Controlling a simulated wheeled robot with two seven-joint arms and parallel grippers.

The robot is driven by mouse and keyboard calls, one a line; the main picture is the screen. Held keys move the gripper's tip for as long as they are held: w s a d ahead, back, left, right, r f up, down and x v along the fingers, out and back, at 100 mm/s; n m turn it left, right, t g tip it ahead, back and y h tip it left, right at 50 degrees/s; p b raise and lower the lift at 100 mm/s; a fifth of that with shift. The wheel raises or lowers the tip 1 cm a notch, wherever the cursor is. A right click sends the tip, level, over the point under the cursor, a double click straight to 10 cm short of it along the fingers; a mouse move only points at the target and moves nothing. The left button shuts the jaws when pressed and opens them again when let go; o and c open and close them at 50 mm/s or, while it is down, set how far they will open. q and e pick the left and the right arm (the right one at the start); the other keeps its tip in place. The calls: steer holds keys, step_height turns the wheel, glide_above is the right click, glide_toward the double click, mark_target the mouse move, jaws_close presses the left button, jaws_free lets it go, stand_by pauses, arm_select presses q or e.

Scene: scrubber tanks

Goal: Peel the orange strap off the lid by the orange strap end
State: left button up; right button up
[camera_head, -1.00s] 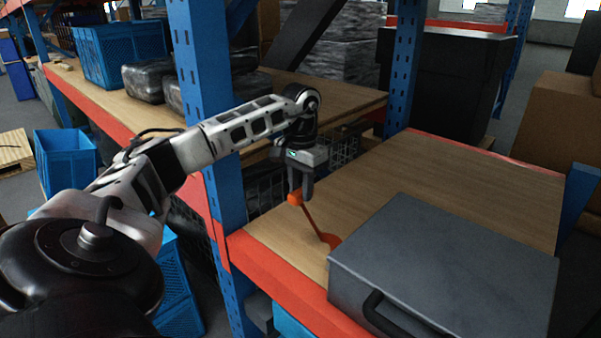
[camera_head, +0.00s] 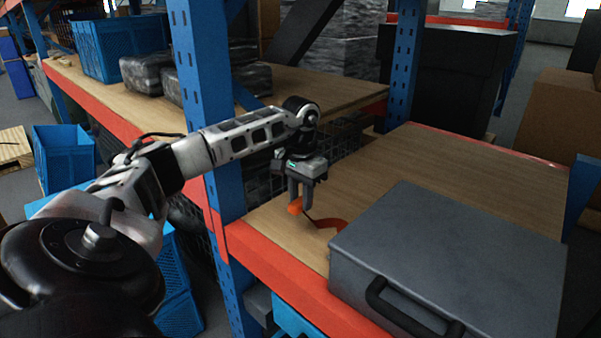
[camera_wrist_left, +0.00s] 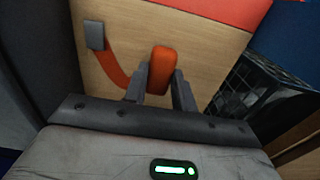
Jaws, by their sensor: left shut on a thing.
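The orange strap (camera_head: 329,222) curves from my left gripper (camera_head: 300,204) down toward the left side of the grey case (camera_head: 440,255), whose flat top is the lid. The strap end (camera_head: 295,207) is a thicker orange block held between the left gripper's fingers. In the left wrist view the strap end (camera_wrist_left: 161,68) sits between the two fingertips (camera_wrist_left: 161,88), and the strap (camera_wrist_left: 113,60) curves away to a small grey square piece (camera_wrist_left: 94,36). The strap's far attachment at the case is hidden in the head view. My right gripper is not in view.
The case stands on a wooden shelf (camera_head: 420,165) with an orange front beam (camera_head: 270,268). A blue rack post (camera_head: 208,130) stands close to my left arm. Wire baskets (camera_head: 262,185) lie behind the gripper.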

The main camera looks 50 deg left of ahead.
arm_select(q)
steer(key=shift+f+b, duration=0.45)
steer(key=shift+f, duration=0.45)
steer(key=shift+f+b, duration=1.4)
steer(key=shift+f, duration=1.05)
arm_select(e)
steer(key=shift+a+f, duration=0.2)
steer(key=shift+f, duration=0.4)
arm_select(q)
steer(key=o, duration=1.4)
steer(key=shift+o, duration=0.2)
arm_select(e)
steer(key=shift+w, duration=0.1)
arm_select(q)
steer(key=shift+r, duration=0.1)
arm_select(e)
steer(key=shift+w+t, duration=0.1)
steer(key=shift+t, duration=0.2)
